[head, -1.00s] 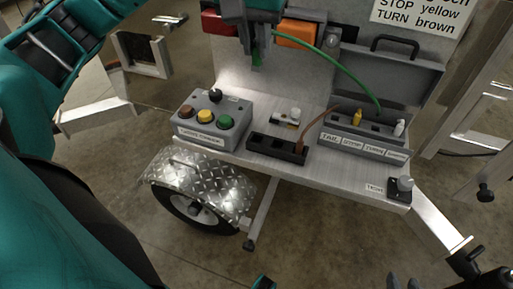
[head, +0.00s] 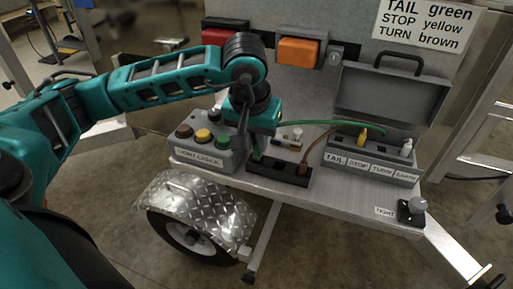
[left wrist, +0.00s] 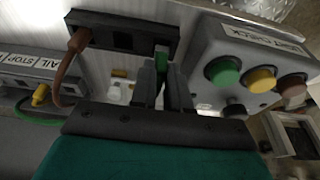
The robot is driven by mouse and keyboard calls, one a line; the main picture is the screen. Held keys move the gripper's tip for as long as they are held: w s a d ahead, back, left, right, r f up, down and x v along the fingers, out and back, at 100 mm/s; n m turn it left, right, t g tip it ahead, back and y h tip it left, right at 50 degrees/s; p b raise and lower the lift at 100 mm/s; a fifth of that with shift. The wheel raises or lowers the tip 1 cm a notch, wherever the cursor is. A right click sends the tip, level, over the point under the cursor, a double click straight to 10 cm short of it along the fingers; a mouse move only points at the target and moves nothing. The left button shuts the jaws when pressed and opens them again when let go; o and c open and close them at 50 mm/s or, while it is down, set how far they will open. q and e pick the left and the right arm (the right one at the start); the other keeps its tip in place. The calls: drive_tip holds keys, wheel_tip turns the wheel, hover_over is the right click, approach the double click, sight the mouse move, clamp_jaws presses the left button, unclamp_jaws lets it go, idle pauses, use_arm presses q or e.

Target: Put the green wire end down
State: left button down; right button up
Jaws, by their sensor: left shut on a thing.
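My left gripper (head: 256,156) points down at the left end of a black slotted block (head: 282,171) on the trailer's shelf. In the left wrist view the gripper (left wrist: 163,66) is shut on the green wire end (left wrist: 162,56), which stands between the fingers at one end slot of the black block (left wrist: 122,36). I cannot tell whether it is seated in that slot. The green wire (head: 320,122) runs right to the grey connection box (head: 370,163). The brown wire (head: 308,150) stands in the block's other end. My right gripper is not in view.
The light checker box (head: 208,153), with coloured buttons, stands close left of my gripper. The connection box holds a yellow wire end (head: 363,138) and a white one (head: 406,147). The front shelf strip is clear.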

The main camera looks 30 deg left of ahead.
use_arm(q)
drive_tip(key=shift+f, duration=1.15)
drive_tip(key=shift+r, duration=0.1)
drive_tip(key=shift+f+b, duration=0.25)
drive_tip(key=shift+b, duration=0.15)
drive_tip(key=c, duration=1.1)
unclamp_jaws()
drive_tip(key=shift+r, duration=0.1)
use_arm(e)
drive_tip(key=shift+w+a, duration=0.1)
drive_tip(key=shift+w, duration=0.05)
use_arm(q)
drive_tip(key=shift+r+p, duration=0.45)
drive_tip(key=shift+r, duration=0.05)
drive_tip(key=p+v, duration=0.3)
drive_tip(key=v, duration=0.8)
drive_tip(key=shift+r, duration=0.15)
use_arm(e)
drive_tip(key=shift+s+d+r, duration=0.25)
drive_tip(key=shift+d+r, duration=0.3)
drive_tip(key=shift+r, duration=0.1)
